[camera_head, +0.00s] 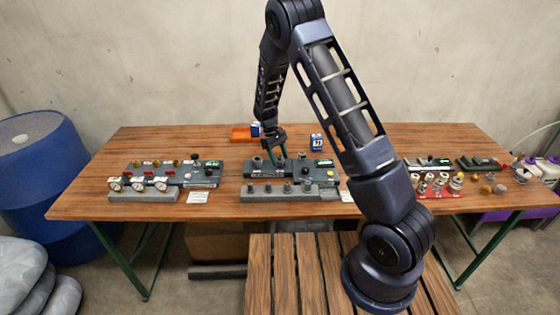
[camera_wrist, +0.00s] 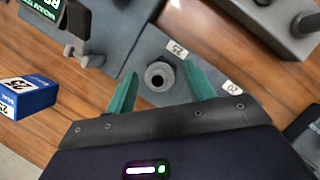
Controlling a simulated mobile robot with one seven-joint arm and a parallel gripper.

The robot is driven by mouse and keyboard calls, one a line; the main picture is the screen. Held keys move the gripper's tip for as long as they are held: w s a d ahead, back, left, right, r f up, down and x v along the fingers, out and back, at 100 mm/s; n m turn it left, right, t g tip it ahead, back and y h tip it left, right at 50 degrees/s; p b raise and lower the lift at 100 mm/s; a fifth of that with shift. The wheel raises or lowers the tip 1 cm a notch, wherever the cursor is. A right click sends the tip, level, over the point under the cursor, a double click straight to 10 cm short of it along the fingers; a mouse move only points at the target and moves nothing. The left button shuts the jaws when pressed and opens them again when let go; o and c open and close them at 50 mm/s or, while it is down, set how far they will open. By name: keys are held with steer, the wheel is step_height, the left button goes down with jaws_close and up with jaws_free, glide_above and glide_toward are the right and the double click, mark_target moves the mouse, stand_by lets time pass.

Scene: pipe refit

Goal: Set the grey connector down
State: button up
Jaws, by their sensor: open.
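A grey connector (camera_wrist: 159,77) with a round hollow top stands upright on a dark grey block (camera_wrist: 150,50) in the wrist view. The block carries small white labels, one reading 25. My gripper (camera_wrist: 161,71) is open, with one green finger on each side of the connector and visible space around it. In the head view my gripper (camera_head: 274,158) is low over the middle fixture (camera_head: 262,172). The connector between the fingers is too small to make out there.
A row of grey fittings stands on a front block (camera_head: 290,195). A blue box (camera_head: 317,142) and an orange tray (camera_head: 241,133) are behind. Bare wooden table (camera_head: 225,160) lies between the fixtures.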

steer(key=v, duration=1.1)
steer(key=s+d+r+m+t+y, duration=0.15)
steer(key=s+d+r, duration=0.25)
steer(key=d+r, duration=0.7)
steer(key=s+d+r+m+t+y, duration=0.1)
steer(key=s+d+r+m+t, duration=0.1)
steer(key=s+d+r, duration=0.6)
steer(key=s+d+r+m+t+y, duration=0.1)
steer(key=s+d+r+m+t, duration=0.15)
steer(key=s+d+r, duration=0.5)
steer(key=s+d+m+t, duration=0.1)
steer(key=s+d+m, duration=0.1)
steer(key=s, duration=1.3)
steer(key=shift+d+f+m+t, duration=0.2)
steer(key=shift+m+t, duration=0.2)
steer(key=shift+m, duration=0.1)
steer(key=shift+s, duration=0.15)
